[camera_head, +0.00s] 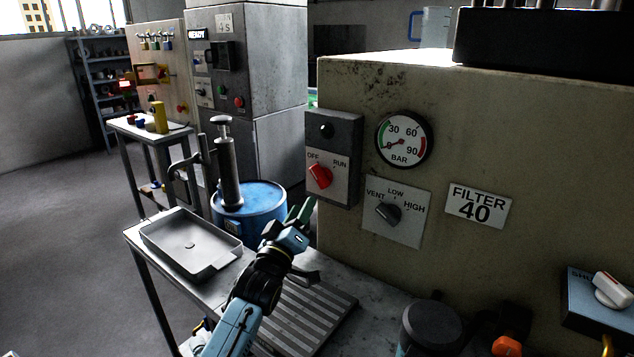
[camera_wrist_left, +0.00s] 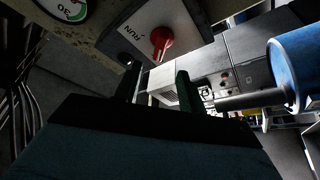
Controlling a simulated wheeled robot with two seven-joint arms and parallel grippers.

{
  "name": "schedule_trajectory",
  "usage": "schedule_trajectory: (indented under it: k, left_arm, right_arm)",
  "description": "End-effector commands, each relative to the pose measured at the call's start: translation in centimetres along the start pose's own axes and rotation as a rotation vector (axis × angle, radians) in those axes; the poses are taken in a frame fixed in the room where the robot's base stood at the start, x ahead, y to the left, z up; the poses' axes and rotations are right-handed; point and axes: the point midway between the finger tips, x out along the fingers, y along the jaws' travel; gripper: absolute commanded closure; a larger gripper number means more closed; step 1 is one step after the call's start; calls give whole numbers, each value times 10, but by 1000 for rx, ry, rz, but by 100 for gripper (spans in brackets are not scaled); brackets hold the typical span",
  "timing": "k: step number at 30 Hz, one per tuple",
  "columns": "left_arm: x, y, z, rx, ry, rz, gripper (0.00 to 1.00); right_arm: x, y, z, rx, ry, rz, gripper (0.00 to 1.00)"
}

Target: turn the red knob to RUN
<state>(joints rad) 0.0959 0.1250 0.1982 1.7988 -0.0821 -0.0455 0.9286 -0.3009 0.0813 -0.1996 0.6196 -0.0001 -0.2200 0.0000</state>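The red knob (camera_head: 320,176) sits on a grey switch panel (camera_head: 343,187) with OFF at upper left and RUN at upper right. Its pointer leans up and left, towards OFF. My left gripper (camera_head: 301,211) is below and a little left of the knob, apart from it. In the left wrist view, the two dark fingers (camera_wrist_left: 158,86) stand apart with nothing between them. The red knob (camera_wrist_left: 161,42) shows beyond the fingertips there, near the RUN label. My right gripper is not in view.
A gauge (camera_head: 403,139) and a dark VENT/LOW/HIGH knob (camera_head: 388,213) are right of the panel on the beige cabinet (camera_head: 480,110). A metal table with a grey tray (camera_head: 190,245) lies below left. A blue drum (camera_head: 262,202) stands behind it.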

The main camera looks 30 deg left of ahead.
Motion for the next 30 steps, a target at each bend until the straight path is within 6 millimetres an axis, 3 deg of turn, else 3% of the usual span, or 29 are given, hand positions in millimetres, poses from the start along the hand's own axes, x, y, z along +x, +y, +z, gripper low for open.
schedule_trajectory:
  k: [9,15,28,30]
  left_arm:
    - [66,0,0,2,-1,0,60]
    - [92,-1,1,3,-2,-2,60]
    - [102,0,1,2,-3,-2,60]
    - [102,0,1,2,-3,-2,67]
  right_arm:
    - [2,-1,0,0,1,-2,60]
    - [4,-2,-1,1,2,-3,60]
    - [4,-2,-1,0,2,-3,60]
    - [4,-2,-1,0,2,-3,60]
